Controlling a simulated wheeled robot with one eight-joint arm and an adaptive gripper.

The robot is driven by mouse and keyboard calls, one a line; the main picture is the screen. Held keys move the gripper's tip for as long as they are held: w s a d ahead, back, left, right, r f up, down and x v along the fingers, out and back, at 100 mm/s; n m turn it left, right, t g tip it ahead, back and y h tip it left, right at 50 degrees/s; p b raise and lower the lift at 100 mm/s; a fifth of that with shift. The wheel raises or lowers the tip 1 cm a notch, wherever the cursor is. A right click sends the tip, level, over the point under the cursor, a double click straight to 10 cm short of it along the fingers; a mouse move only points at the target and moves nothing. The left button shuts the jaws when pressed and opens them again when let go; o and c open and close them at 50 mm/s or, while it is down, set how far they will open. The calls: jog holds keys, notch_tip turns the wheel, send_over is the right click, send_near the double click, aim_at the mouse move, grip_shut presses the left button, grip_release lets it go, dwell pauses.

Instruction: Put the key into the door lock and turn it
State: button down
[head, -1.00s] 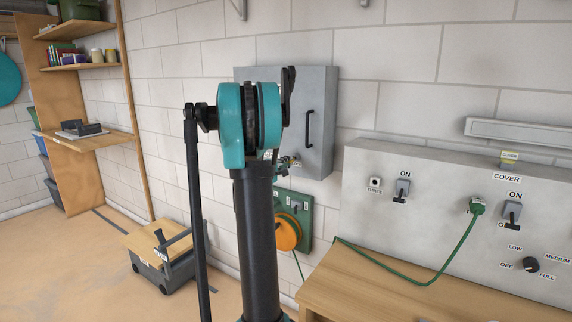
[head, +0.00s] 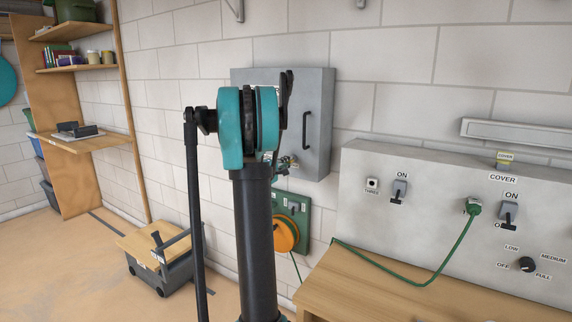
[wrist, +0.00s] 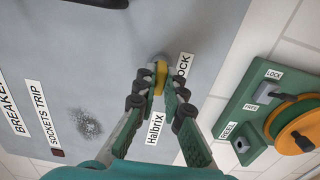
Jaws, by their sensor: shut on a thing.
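The grey wall cabinet (head: 318,140) hangs behind my arm, its door bearing a black handle. It also fills much of the wrist view (wrist: 200,35). My gripper (wrist: 160,92) is shut on a yellow key (wrist: 161,74), whose far end meets the round door lock (wrist: 159,59) beside a partly hidden "LOCK" label. I cannot tell how deep the key sits, as the fingers and key head cover the contact. In the head view my gripper (head: 287,162) is small and partly hidden by my arm, low on the cabinet front.
A green panel with an orange reel (head: 286,235) is on the wall just below the cabinet; it also shows at right in the wrist view (wrist: 243,105). A wooden bench (head: 370,290) and a grey switch panel (head: 430,210) with a green cable stand at right.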

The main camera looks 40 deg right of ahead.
jog(key=c, duration=1.5)
grip_release()
jog(key=shift+c, duration=0.2)
jog(key=v, duration=1.2)
jog(key=s+a+f+m+g+y, duration=0.1)
jog(key=s+a+f+y, duration=0.4)
jog(key=s+a+f, duration=0.3)
jog(key=s+a+f+m+g+y, duration=0.1)
jog(key=s+a+f+y, duration=0.5)
jog(key=a, duration=0.9)
jog(key=s+a+f+m+y, duration=0.2)
jog(key=s+a+f+y, duration=0.3)
jog(key=s+a+f, duration=0.5)
jog(key=shift+s+a+f+m+g+y, duration=0.3)
jog(key=shift+s+a+f+g, duration=0.15)
jog(key=shift+a, duration=0.65)
